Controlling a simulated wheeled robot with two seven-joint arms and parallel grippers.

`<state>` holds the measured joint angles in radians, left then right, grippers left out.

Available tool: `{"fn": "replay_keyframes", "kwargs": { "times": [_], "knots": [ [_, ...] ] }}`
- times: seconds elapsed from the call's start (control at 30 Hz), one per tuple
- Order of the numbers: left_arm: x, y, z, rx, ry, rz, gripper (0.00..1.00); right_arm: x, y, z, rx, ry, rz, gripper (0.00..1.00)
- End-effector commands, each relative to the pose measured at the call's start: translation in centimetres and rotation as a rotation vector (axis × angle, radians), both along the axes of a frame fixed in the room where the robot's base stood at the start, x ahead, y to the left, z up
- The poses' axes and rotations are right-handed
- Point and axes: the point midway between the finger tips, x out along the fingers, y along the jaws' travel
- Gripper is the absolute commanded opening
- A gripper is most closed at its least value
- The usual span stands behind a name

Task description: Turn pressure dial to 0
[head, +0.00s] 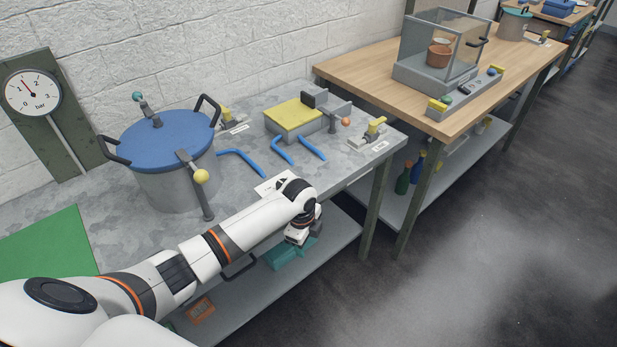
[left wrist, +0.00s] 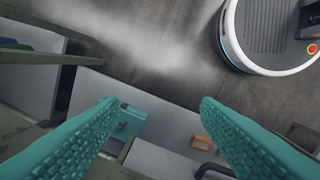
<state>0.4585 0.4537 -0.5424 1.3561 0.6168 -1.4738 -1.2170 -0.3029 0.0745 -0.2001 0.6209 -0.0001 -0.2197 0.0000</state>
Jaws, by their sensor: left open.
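The pressure dial (head: 32,92) is a round white gauge marked "bar" on a dark green panel at the far left, against the wall. Its red needle points up and left, near the low numbers; the exact reading is too small to tell. My left gripper (head: 297,237) hangs over the front edge of the grey bench, far to the right of the dial and lower. In the left wrist view its two teal fingers (left wrist: 160,105) are spread apart with nothing between them. That view shows floor and lower shelf, not the dial. My right gripper is out of view.
A pot with a blue lid (head: 157,138) stands between the dial and my left gripper. Blue hooked tools (head: 242,160), a yellow-topped block (head: 295,116) and a green mat (head: 48,248) lie on the bench. An orange item (head: 201,310) is on the lower shelf. A wooden table (head: 365,70) stands behind right.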

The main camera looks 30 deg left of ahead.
Motion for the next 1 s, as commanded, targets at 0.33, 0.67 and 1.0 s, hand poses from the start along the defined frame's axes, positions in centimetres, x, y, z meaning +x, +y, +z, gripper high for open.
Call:
{"fn": "replay_keyframes", "kwargs": {
  "times": [0.33, 0.67, 1.0],
  "knots": [
    [5.6, 5.8, 10.9, 0.080, 0.045, -0.390, 0.57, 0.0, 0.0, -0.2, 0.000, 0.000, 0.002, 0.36],
    [8.5, 12.5, 20.1, 0.078, 0.067, -0.623, 0.57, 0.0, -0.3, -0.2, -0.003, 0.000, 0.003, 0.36],
    [8.5, 12.8, 16.8, 0.072, 0.073, -0.639, 0.57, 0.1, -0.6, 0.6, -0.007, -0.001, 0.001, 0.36]
  ]
}}
